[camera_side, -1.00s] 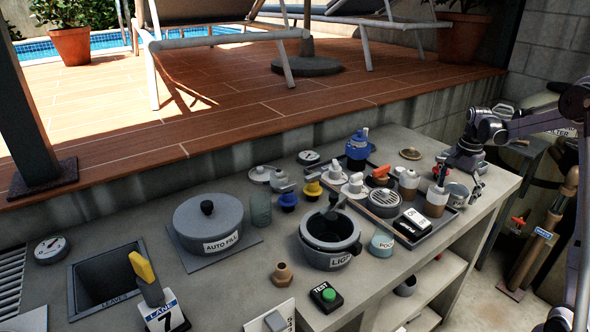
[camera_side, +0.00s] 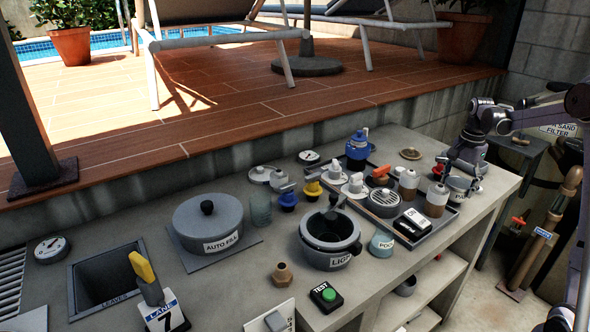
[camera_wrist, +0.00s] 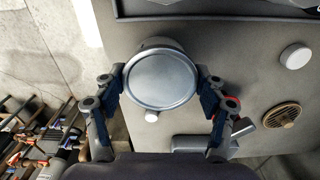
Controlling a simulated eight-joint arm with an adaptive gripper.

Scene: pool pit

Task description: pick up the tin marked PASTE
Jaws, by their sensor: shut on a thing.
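The tin (camera_side: 459,188) is a short grey round can at the right end of the counter, with a label of which only the first letters show. In the wrist view its round metal lid (camera_wrist: 160,80) sits between the fingers. My gripper (camera_side: 460,177) reaches down over it from the right; in the wrist view my gripper (camera_wrist: 160,88) has one finger against each side. It is shut on the tin. The tin looks roughly upright; a gap beneath it is hard to make out.
A dark tray (camera_side: 447,222) with brown-and-white bottles (camera_side: 436,200) stands just left of the tin. A brown round drain (camera_side: 410,154) lies behind. The counter's right edge (camera_side: 497,207) is close.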

